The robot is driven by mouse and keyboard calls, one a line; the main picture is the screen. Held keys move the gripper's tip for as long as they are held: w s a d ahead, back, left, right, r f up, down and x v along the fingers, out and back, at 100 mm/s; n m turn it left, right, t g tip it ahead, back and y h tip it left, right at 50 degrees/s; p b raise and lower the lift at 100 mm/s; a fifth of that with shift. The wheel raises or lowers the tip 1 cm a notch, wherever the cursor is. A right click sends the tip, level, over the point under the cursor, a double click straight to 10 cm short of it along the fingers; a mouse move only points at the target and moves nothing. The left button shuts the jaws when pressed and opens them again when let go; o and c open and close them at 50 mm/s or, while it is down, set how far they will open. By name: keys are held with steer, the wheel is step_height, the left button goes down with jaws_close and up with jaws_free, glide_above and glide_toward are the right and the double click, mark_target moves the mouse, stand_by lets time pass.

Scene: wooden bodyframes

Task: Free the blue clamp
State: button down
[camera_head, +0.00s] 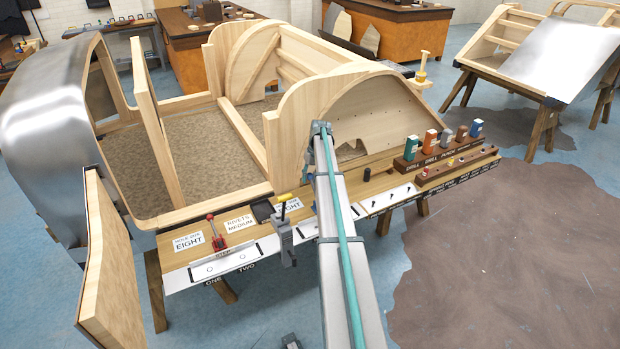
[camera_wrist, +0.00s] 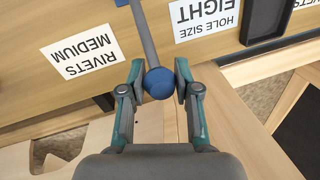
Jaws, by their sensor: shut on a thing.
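The blue clamp shows in the wrist view as a round blue knob (camera_wrist: 159,83) on the end of a grey bar (camera_wrist: 143,35). My gripper (camera_wrist: 160,88) is shut on the knob, one finger on each side. The bar runs up from the knob and out of the picture, so the rest of the clamp is hidden.
Cards reading RIVETS MEDIUM (camera_wrist: 84,52) and HOLE SIZE EIGHT (camera_wrist: 206,17) lie near the gripper. The wooden bodyframe (camera_head: 190,217) rises behind the bench. A rack of coloured boxes (camera_head: 450,155) stands to the right. A wooden panel (camera_head: 112,262) stands at front left.

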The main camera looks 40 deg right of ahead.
mark_target(305, 194)
steer(key=shift+w+f, duration=0.2)
steer(key=shift+w+d+f+b, duration=0.15)
steer(key=shift+w+f+b, duration=0.45)
steer(key=shift+f+b, duration=0.25)
steer(key=shift+w+d+f+b, duration=0.1)
steer(key=shift+w+f+b, duration=0.45)
steer(key=shift+f+b, duration=0.3)
steer(key=shift+w+f+b, duration=0.2)
steer(key=shift+f+b, duration=0.25)
steer(key=shift+f, duration=0.15)
steer(key=shift+w+f+b, duration=0.15)
steer(key=shift+f+b, duration=0.25)
steer(key=shift+f, duration=0.15)
steer(key=shift+f+b, duration=0.6)
steer(key=shift+f, duration=0.4)
steer(key=c, duration=0.8)
jaws_free()
steer(key=shift+s+d, duration=0.1)
steer(key=shift+r, duration=0.15)
